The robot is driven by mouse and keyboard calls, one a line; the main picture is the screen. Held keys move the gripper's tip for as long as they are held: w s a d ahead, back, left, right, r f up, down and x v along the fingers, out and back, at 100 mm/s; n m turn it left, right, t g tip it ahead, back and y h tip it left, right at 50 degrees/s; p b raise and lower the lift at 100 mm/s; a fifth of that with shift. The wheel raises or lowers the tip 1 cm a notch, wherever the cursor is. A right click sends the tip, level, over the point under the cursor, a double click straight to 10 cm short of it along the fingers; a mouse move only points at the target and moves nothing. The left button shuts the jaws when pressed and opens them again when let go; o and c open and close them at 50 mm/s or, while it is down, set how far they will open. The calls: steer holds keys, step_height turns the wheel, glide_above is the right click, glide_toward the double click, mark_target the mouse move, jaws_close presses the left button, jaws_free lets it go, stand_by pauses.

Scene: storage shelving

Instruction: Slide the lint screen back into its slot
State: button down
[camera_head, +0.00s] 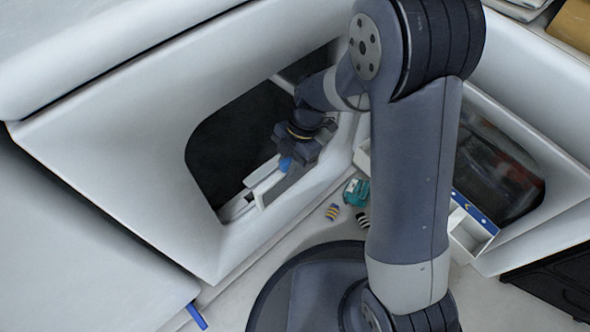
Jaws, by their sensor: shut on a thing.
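A white housing (120,150) with a large dark opening (235,135) fills the left and middle of the view. My gripper (287,163) reaches to the right side of this opening, pointing down and left. It is shut on a blue piece that appears to be the grip of the lint screen (264,184), a pale, thin-framed part at the lower right of the opening. The fingertips are small and partly hidden by the wrist. The slot itself is not clearly visible, and I cannot tell whether the screen is inside it.
A teal object (356,192), a yellow-striped piece (333,212) and a black-and-white striped piece (362,219) lie below the opening. A second opening (500,170) and a white tray (470,240) are right of my arm. A dark crate (560,280) stands lower right.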

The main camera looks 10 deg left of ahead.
mark_target(273, 168)
steer(key=w+a+f, duration=0.3)
steer(key=a, duration=0.1)
steer(key=shift+w+a+b, duration=0.15)
steer(key=shift+w+b, duration=0.2)
steer(key=shift+b, duration=0.05)
steer(key=shift+f, duration=0.15)
stand_by(0.6)
steer(key=shift+f+b, duration=2.25)
steer(key=shift+f, duration=0.15)
steer(key=shift+f, duration=0.15)
steer(key=c, duration=1.3)
jaws_free()
steer(key=shift+o, duration=0.2)
steer(key=shift+w, duration=0.1)
steer(key=shift+a, duration=0.1)
